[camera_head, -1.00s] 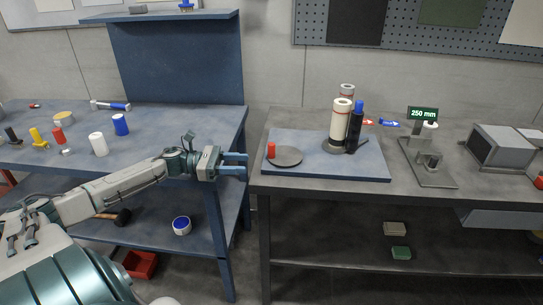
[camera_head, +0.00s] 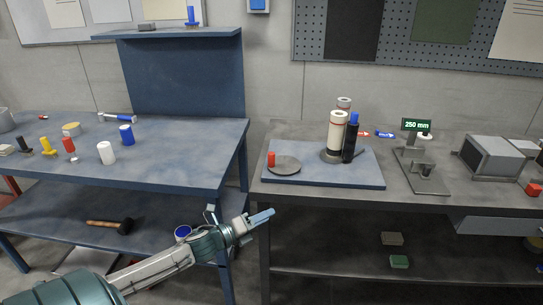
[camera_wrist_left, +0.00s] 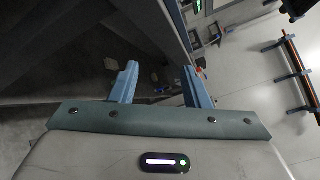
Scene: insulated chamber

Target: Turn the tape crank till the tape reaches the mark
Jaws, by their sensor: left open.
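On the right bench a blue board (camera_head: 340,179) carries a grey disc (camera_head: 288,167) with an upright red knob (camera_head: 271,159), which looks like the tape crank. Behind it stand white rolls (camera_head: 336,131) and a black cylinder with a blue top (camera_head: 351,138). A small display (camera_head: 416,125) reads 250 mm. I cannot make out the tape or its mark. My left gripper (camera_head: 262,215) is open and empty, low in front of the gap between the benches, apart from the knob. Its two blue fingers (camera_wrist_left: 162,72) are spread in the left wrist view. My right gripper is not in view.
The left bench (camera_head: 190,150) holds several coloured cylinders and a white cylinder (camera_head: 106,152). A grey stand (camera_head: 424,178) and a grey box (camera_head: 493,158) are on the right bench (camera_head: 268,190), whose front edge lies near my left gripper. A mallet (camera_head: 110,225) lies on the left lower shelf.

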